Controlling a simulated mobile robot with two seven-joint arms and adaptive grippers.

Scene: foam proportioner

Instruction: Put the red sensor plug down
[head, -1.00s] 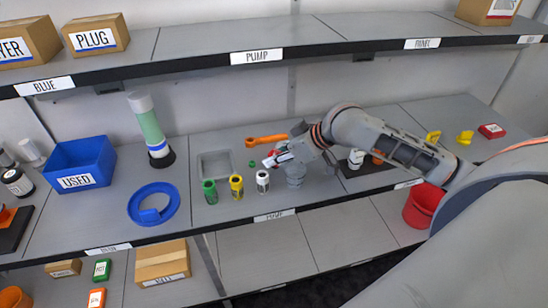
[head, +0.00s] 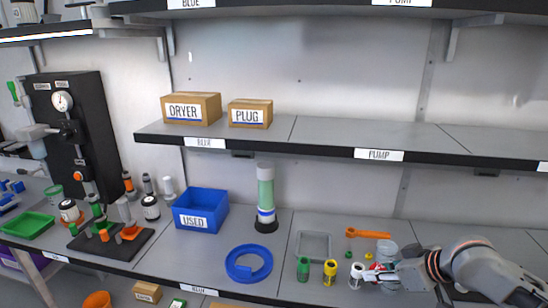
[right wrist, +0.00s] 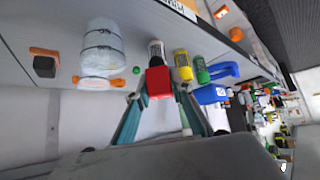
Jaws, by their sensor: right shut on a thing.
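The red sensor plug (right wrist: 158,82) shows as a red block between my right gripper's fingers in the right wrist view. In the head view a bit of red (head: 376,267) shows at the right gripper (head: 372,272). That gripper is shut on the plug, over the shelf by the white-capped cylinder (head: 356,276) and in front of the clear jar (head: 387,247). Whether the plug touches the shelf I cannot tell. My left gripper is not in view.
A grey tray (head: 299,247), a green cylinder (head: 303,269), a yellow cylinder (head: 330,272) and an orange wrench (head: 368,233) are near the gripper. Left are a blue ring (head: 235,272), a green-white column (head: 266,195) and the blue USED bin (head: 195,223).

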